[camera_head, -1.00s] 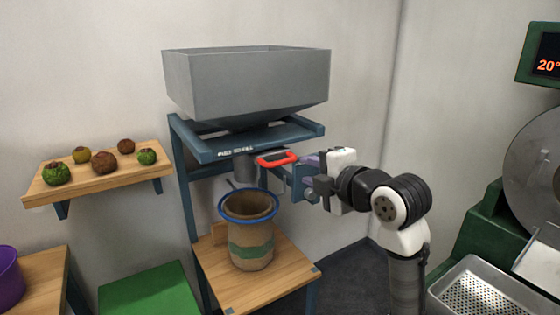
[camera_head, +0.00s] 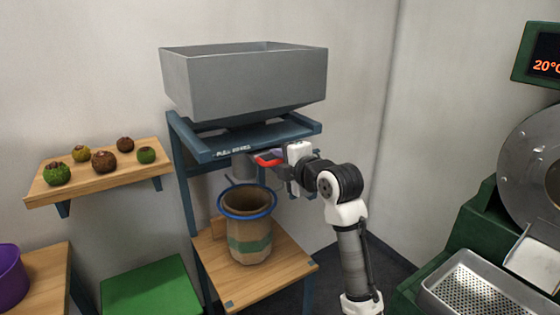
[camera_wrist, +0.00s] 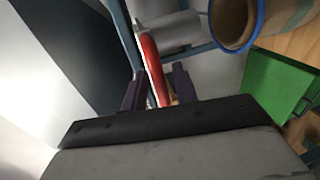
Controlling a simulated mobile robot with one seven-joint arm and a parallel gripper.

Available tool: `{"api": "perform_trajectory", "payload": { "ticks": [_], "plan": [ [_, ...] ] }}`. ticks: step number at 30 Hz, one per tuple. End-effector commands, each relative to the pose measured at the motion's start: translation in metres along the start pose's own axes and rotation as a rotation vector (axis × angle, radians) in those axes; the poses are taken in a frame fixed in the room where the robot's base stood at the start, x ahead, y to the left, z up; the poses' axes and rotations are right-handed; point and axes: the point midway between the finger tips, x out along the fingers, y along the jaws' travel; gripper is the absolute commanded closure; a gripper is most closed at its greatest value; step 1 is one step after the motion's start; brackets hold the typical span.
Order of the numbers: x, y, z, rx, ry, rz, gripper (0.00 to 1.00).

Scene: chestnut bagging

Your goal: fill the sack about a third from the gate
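The sack (camera_head: 249,236) stands upright on the wooden platform, its mouth held open by a blue ring (camera_head: 228,215). It is below the hopper's grey spout (camera_head: 243,167); the inside I can see looks brown, and no chestnuts can be made out. The gate's red handle (camera_head: 266,161) sticks out under the blue frame. My gripper (camera_head: 281,158) is at the handle. In the wrist view, the red handle (camera_wrist: 154,68) runs between the two purple fingers of my gripper (camera_wrist: 158,88), with narrow gaps beside it. The fingers look open around it.
The grey hopper (camera_head: 245,85) sits above on its blue stand (camera_head: 185,170). A shelf (camera_head: 100,180) with several burrs and chestnuts is at left, above a green box (camera_head: 150,290). A green machine with a perforated tray (camera_head: 480,285) stands at right.

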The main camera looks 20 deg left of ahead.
Motion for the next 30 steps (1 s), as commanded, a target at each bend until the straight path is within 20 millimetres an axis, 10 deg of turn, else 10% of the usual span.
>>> {"api": "perform_trajectory", "payload": {
  "ticks": [6, 30],
  "plan": [
    [0.000, 0.000, 0.000, 0.000, 0.000, 0.000, 1.00],
    [-0.042, -0.009, 0.000, 0.000, 0.000, 0.001, 1.00]
  ]
}}
